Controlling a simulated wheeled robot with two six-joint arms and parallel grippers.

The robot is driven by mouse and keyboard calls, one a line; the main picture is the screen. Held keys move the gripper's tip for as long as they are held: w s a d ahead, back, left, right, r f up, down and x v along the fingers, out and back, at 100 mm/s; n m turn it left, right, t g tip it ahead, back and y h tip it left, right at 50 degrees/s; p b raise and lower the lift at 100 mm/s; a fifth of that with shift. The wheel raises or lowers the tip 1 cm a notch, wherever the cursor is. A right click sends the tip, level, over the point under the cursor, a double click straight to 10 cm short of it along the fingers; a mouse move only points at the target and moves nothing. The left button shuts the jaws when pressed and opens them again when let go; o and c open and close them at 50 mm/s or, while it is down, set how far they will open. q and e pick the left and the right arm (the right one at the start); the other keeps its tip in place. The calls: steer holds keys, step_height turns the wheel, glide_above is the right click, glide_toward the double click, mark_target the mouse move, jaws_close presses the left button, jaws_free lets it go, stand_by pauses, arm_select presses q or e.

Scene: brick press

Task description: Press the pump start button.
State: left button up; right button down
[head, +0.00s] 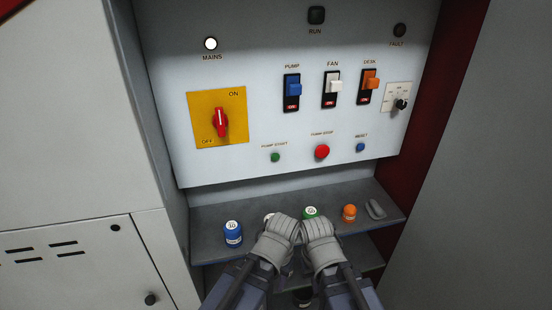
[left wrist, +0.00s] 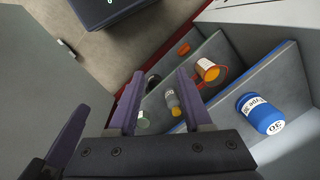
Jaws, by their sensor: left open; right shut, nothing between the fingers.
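The green pump start button (head: 275,157) is on the lower part of the pale panel, under its label. It stands out uncovered, and nothing touches it. The red pump stop button (head: 321,151) is to its right, then the blue reset button (head: 360,147). My right gripper (head: 318,228) is below the buttons, in front of the shelf, shut and empty. My left gripper (head: 284,228) is close beside it on the left, apart from the panel. In the left wrist view its purple fingers (left wrist: 160,78) are open with nothing held between them.
The shelf (head: 208,213) under the panel holds a blue can (head: 233,234), a green-topped can (head: 311,212) and an orange can (head: 349,212). Above the buttons are a red rotary switch (head: 220,122), with its handle upright, and several rocker switches. The mains lamp (head: 211,44) is lit.

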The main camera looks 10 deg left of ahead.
arm_select(q)
jaws_close()
stand_by(1.4)
